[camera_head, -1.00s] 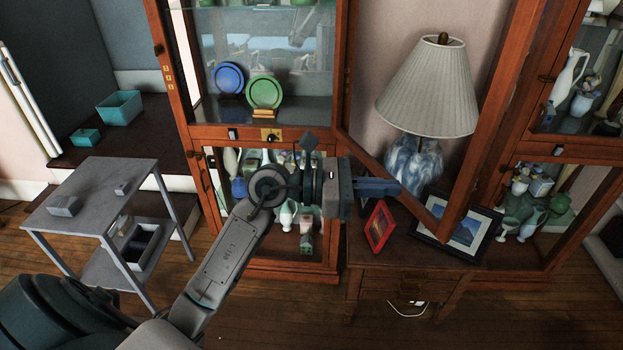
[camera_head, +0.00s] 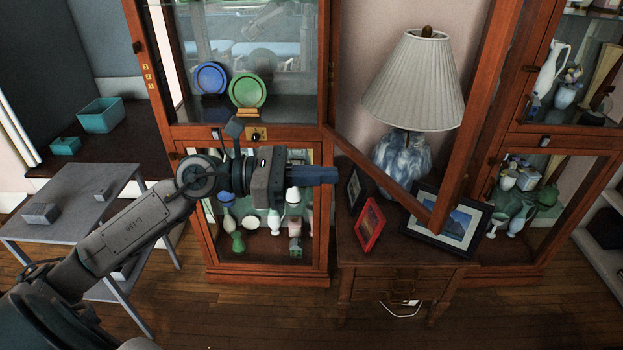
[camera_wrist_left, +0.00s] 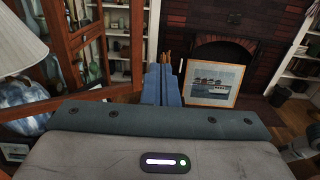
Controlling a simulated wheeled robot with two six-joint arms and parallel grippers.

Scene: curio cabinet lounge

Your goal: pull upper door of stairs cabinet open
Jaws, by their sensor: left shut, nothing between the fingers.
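The stairs cabinet (camera_head: 172,132) is a tall wooden case with glass panes. Its upper door (camera_head: 462,150) is a wooden frame standing well open, swung out from the cabinet's right side in front of the lamp. The door also shows at left in the left wrist view (camera_wrist_left: 66,50). My left gripper (camera_head: 335,174) is shut and empty. It points right in front of the lower cabinet section, left of the door's free edge, and appears apart from the door. Its blue fingers lie together in the left wrist view (camera_wrist_left: 162,86). My right gripper is not in view.
A lamp (camera_head: 415,85), a red frame (camera_head: 369,224) and a dark picture frame (camera_head: 420,230) stand on a small wooden table (camera_head: 400,262) beside the cabinet. A grey side table (camera_head: 75,195) stands at left. Another glass cabinet (camera_head: 560,140) is at right. Wooden floor lies open in front.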

